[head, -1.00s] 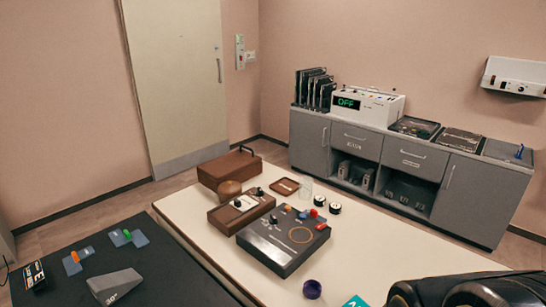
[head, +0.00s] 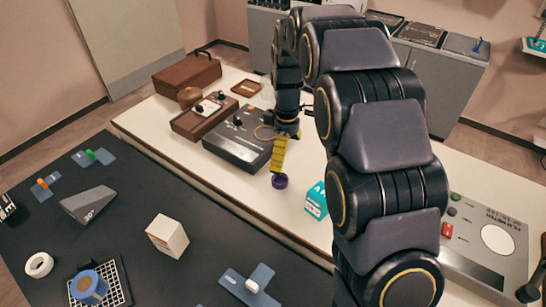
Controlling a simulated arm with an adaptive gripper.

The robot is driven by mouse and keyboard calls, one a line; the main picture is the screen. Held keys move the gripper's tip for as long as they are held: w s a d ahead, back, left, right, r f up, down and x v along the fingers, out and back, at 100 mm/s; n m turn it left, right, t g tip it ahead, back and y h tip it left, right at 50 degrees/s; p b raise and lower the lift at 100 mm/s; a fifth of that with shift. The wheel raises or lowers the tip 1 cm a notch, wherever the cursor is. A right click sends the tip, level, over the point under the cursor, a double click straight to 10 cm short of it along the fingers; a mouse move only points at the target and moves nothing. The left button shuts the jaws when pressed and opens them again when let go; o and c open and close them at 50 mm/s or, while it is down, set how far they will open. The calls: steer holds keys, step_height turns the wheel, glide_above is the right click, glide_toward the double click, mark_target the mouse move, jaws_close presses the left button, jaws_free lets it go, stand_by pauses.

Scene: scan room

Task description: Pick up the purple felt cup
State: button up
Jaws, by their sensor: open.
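The purple felt cup (head: 280,181) is a small, dark purple round cup on the cream table, in front of the dark control box. My gripper (head: 279,158) is open just above and behind it in the head view, with a yellow part hanging down towards the cup. The gripper's fingertips are small here, and I cannot tell whether they touch the cup.
The dark control box (head: 240,139) stands behind and left of the cup. A teal box (head: 316,200) stands to its right. Brown wooden boxes (head: 187,76) are at the far left. A grey device (head: 485,245) is at the right. Bare table lies left of the cup.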

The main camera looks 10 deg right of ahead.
mark_target(281, 182)
steer(key=w+f+n, duration=0.2)
steer(key=w+f, duration=0.1)
steer(key=f, duration=0.1)
steer(key=w+f+n, duration=0.2)
steer(key=w+f, duration=0.2)
steer(key=f, duration=0.1)
steer(key=w+f+n, duration=0.2)
steer(key=w+f, duration=0.2)
steer(key=shift+w+d+f+t, duration=0.1)
steer(key=shift+d+f+t, duration=0.1)
steer(key=shift+d+t, duration=0.15)
step_height(281, 182, down, 3)
steer(key=shift+r, duration=0.2)
steer(key=f, duration=0.3)
steer(key=s+f, duration=0.1)
steer(key=f, duration=0.1)
steer(key=shift+d+f, duration=0.15)
steer(key=shift+d, duration=0.15)
steer(key=c, duration=0.9)
